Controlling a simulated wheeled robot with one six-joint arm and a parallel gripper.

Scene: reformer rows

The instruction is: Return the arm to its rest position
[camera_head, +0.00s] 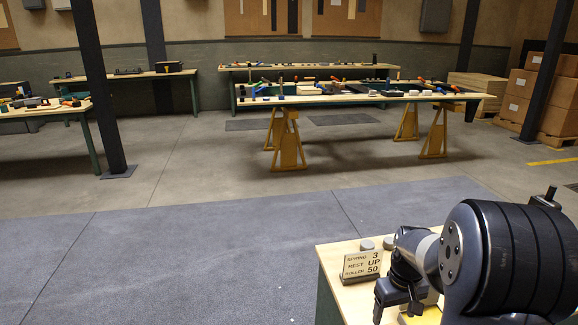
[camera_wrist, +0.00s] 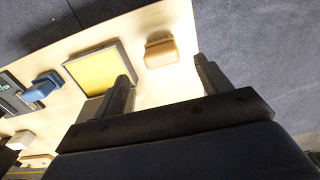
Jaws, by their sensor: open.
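My gripper (camera_head: 398,303) is at the lower right of the head view, over a pale wooden bench top (camera_head: 345,291). My dark arm joints fill the corner behind it and hide part of the bench. In the wrist view my gripper (camera_wrist: 165,80) has its two dark fingers spread wide apart, with nothing held between them. Beyond the fingers lie a yellow pad in a grey frame (camera_wrist: 97,69) and a tan block (camera_wrist: 160,52). The left finger overlaps the pad's corner in the picture; contact cannot be told.
A small sign (camera_head: 361,266) reading "SPRING 3, REST UP, ROLLER 50" stands on the bench. A blue piece (camera_wrist: 42,86) lies left of the pad. Yellow trestles (camera_head: 287,142) carry a cluttered table farther off. The grey floor mat (camera_head: 190,262) is clear.

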